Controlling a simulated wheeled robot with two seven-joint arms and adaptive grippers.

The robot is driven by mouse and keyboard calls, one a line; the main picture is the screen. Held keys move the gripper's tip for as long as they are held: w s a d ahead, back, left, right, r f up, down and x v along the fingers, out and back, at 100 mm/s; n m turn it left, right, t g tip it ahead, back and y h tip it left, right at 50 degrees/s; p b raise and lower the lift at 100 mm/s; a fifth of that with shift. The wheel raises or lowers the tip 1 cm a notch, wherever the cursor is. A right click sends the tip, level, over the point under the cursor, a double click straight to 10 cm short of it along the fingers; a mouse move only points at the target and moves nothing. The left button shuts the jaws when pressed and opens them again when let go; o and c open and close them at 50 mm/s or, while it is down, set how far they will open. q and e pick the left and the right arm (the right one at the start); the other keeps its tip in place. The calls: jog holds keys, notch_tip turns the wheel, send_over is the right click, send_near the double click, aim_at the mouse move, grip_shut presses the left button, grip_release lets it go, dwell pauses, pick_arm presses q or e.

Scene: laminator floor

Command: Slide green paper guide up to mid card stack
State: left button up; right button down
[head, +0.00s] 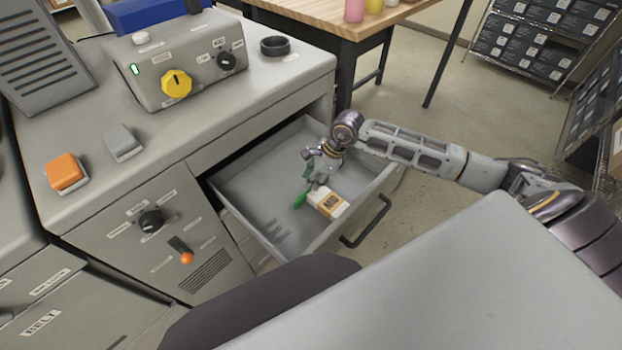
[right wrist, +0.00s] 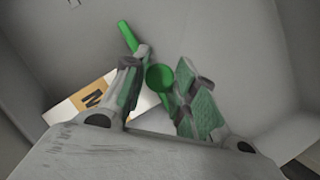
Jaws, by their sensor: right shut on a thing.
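The mid card stack (head: 329,204), a white block with an orange label reading MID, lies in the open drawer. The green paper guide (head: 300,199) stands at the left side of the stack in the head view; I cannot tell if they touch. My right gripper (head: 315,180) reaches down into the drawer and is shut on the guide. In the right wrist view, the guide's round green knob (right wrist: 159,78) sits between the fingers. The stack (right wrist: 92,98) is partly hidden behind the left finger there. My left gripper is not in view.
The open drawer (head: 248,183) has low walls around my gripper and a dark handle (head: 366,222) in front. Its floor is bare left of the guide, apart from small slots. The cabinet top above carries a control box (head: 190,62), an orange button (head: 65,171) and a grey button.

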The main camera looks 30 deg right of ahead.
jog(key=shift+s, duration=0.15)
jog(key=c, duration=1.6)
grip_release()
jog(key=shift+d, duration=0.1)
jog(key=o, duration=0.4)
jog(key=shift+s, duration=0.15)
jog(key=shift+o, duration=0.2)
jog(key=shift+v, duration=1.3)
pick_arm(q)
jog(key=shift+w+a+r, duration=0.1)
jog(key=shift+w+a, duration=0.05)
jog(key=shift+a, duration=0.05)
pick_arm(e)
jog(key=v, duration=0.9)
jog(key=shift+r, duration=0.2)
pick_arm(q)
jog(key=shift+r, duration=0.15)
pick_arm(e)
jog(key=shift+r, duration=0.15)
